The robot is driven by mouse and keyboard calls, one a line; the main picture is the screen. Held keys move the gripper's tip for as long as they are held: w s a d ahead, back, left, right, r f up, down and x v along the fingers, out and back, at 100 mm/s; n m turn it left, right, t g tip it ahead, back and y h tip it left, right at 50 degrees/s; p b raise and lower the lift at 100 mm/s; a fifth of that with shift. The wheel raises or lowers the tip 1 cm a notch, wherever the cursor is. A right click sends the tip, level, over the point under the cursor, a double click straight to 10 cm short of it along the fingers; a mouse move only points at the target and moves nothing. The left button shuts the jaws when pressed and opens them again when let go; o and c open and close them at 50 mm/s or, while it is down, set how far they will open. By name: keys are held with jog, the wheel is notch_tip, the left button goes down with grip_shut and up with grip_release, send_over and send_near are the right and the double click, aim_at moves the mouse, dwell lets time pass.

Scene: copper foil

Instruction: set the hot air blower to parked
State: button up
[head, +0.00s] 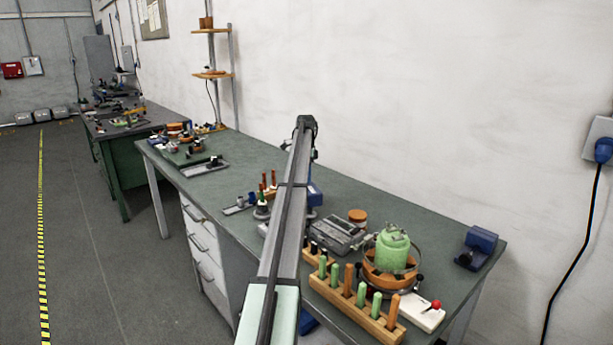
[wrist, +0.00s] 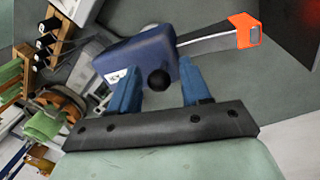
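The hot air blower (wrist: 140,58) fills the middle of the wrist view. It has a blue body with a white label, a round black knob (wrist: 158,81), and a grey nozzle (wrist: 207,40) with an orange end. My gripper (wrist: 160,88) is open, its two blue fingers standing apart close to the body. The knob shows between them with a gap on each side. I cannot tell whether the fingers touch the body. In the head view my arm hides most of this spot; a blue shape (head: 314,193) beside it may be the blower or my fingers.
A grey meter box (head: 340,234), a green jar (head: 393,250) on an orange stand and a wooden rack (head: 352,302) of handles crowd the bench right of my arm. A blue vise-like block (head: 480,246) sits at the right end. The wall runs behind.

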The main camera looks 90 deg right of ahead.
jog(key=shift+w, duration=0.1)
jog(key=n, duration=0.1)
jog(key=w+a+n, duration=0.1)
jog(key=n, duration=0.1)
jog(key=shift+w+n+g, duration=0.1)
jog(key=shift+n+g, duration=0.2)
jog(key=n, duration=0.2)
jog(key=w+a+n, duration=0.1)
jog(key=n, duration=0.1)
jog(key=shift+a+g+h, duration=0.1)
jog(key=shift+g+h, duration=0.2)
jog(key=shift+h, duration=0.1)
jog(key=w+a+r+n+h, duration=0.1)
jog(key=w+a+r+n, duration=0.15)
jog(key=r+n, duration=0.8)
jog(key=w+a+f, duration=0.3)
jog(key=w, duration=0.5)
jog(key=w+a+f, duration=0.3)
jog(key=w+f, duration=0.1)
jog(key=w, duration=0.5)
jog(key=w+a+f, duration=0.3)
jog(key=w+f, duration=0.1)
jog(key=w, duration=0.4)
jog(key=shift+w+a+f+h, duration=0.2)
jog(key=shift+w+h, duration=0.1)
jog(key=shift+w, duration=0.05)
jog(key=shift+d, duration=0.1)
